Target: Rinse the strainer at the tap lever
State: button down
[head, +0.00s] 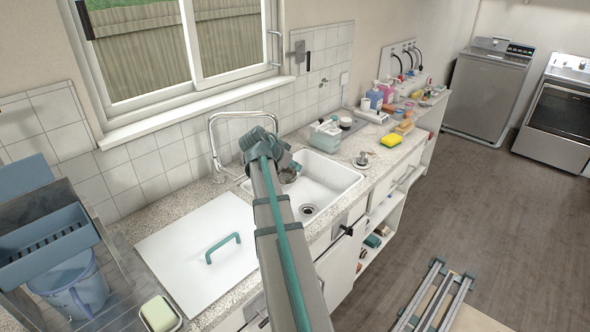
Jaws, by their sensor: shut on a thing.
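My gripper (286,167) is over the left part of the white sink basin (335,181), shut on a small dark, round thing that looks like the strainer (288,176). The strainer is mostly hidden by my gripper, so its tilt cannot be told. The tall silver tap (213,140) stands behind and left of my gripper, with its arched spout reaching towards my wrist. The spout's end and most of the lever are hidden or too small to tell. No running water is visible.
A white board with a green handle (223,248) covers the counter at left. A blue bucket (75,289) stands far left.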

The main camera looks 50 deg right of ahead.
send_over(286, 171)
jog(key=s+d, duration=0.1)
jog(key=shift+f, duration=0.6)
jog(key=shift+w+d+f+b, duration=0.25)
jog(key=shift+w+d+b, duration=0.2)
jog(key=shift+w+d, duration=0.25)
jog(key=shift+w+d+f+b, duration=0.2)
jog(key=shift+w+d+b, duration=0.2)
jog(key=shift+w+d, duration=0.3)
jog(key=shift+s+d, duration=0.15)
jog(key=shift+d, duration=0.05)
jog(key=shift+s+d, duration=0.25)
jog(key=shift+d, duration=0.05)
jog(key=shift+w+a+b, duration=0.15)
jog(key=shift+b, duration=0.15)
jog(key=shift+w+a, duration=0.2)
jog(key=shift+a, duration=0.15)
jog(key=shift+s+d, duration=0.1)
jog(key=shift+d, duration=0.05)
jog(key=shift+s+d+b, duration=0.25)
jog(key=shift+d+b, duration=0.1)
jog(key=shift+s+a, duration=0.1)
